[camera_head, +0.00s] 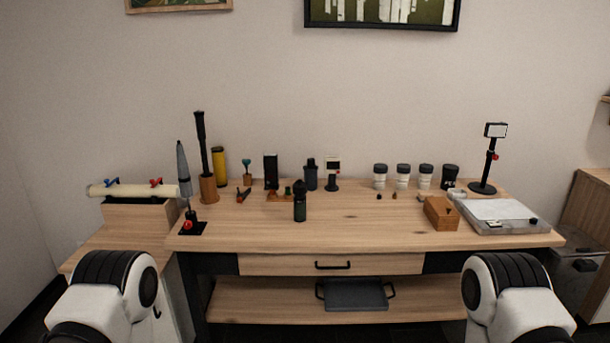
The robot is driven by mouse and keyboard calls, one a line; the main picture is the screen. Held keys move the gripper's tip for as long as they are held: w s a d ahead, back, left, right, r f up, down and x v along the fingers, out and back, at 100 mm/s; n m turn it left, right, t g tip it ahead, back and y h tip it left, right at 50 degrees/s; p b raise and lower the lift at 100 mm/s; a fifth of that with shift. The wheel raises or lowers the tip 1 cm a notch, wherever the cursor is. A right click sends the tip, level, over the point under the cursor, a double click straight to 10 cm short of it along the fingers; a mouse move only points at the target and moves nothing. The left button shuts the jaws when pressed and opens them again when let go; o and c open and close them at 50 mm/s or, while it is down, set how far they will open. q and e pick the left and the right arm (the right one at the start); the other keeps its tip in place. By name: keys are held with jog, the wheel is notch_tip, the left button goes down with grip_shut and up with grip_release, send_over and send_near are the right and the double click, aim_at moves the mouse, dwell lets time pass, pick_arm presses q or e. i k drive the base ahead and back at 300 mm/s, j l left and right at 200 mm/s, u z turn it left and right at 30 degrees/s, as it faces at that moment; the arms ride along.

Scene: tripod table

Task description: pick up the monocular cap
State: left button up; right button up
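A short upright dark green and black cylinder (299,205), which looks like a monocular, stands near the middle of the wooden table (340,225). Its top is black and rounded; I cannot tell whether that is the cap. Two very small dark pieces (379,197) lie on the table right of it, too small to identify. No cap can be told apart for sure. Only white and black links of my two arms show at the bottom corners. Neither gripper is in view.
White jars with dark lids (403,176) stand along the back. A wooden block (441,212) and grey case (500,216) are at the right. A lamp-like stand (487,170) rises behind. A tall black-handled tool (202,150) stands left. The front middle is clear.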

aim_at(299, 188)
jog(key=i+z, duration=0.7)
jog(key=i, duration=0.15)
jog(key=i+j+z, duration=0.2)
jog(key=i+z, duration=0.15)
jog(key=i+l+z, duration=0.15)
jog(key=z, duration=0.25)
jog(key=i+z, duration=0.2)
jog(key=z, duration=0.25)
jog(key=i+l+z, duration=0.1)
jog(key=z, duration=0.3)
jog(key=i+j+z, duration=0.1)
jog(key=i+z, duration=0.15)
jog(key=z, duration=0.15)
jog(key=i+j+z, duration=0.1)
jog(key=z, duration=0.35)
jog(key=i+u, duration=0.1)
jog(key=u, duration=0.4)
jog(key=i+l+u, duration=0.1)
jog(key=u, duration=0.35)
jog(key=i+l+u, duration=0.15)
jog(key=u, duration=0.35)
jog(key=l+u, duration=0.1)
jog(key=u, duration=0.4)
jog(key=i+l+u, duration=0.1)
jog(key=u, duration=0.4)
jog(key=l, duration=0.1)
